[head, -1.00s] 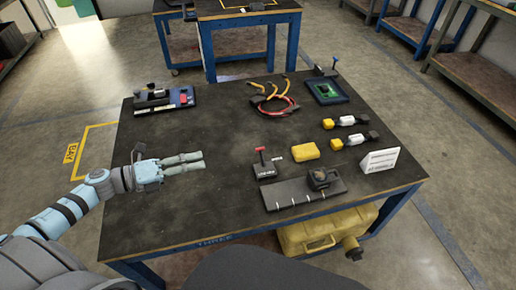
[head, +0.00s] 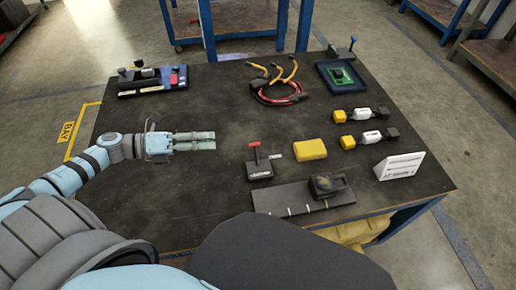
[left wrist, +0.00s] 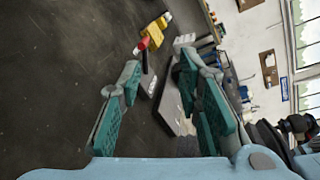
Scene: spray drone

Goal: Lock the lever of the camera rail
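The camera rail (head: 285,202) is a flat dark grey plate with white tick marks, lying near the front edge of the table. A small black camera block (head: 328,187) sits towards its right end. Just behind the rail stands a small black box (head: 259,171) with a red T-shaped lever (head: 255,151), upright. I cannot tell whether this lever belongs to the rail. My left gripper (head: 212,140) is over the table, left of the red lever, empty and apart from it. In the left wrist view its fingers (left wrist: 160,68) are spread. My right gripper is not in view.
A yellow block (head: 310,149), a white sign (head: 399,166) and two yellow-white-black connectors (head: 361,138) lie to the right. Coiled cables (head: 278,92), a green circuit board (head: 340,76) and a dark device (head: 152,80) are at the back. The table's left middle is clear.

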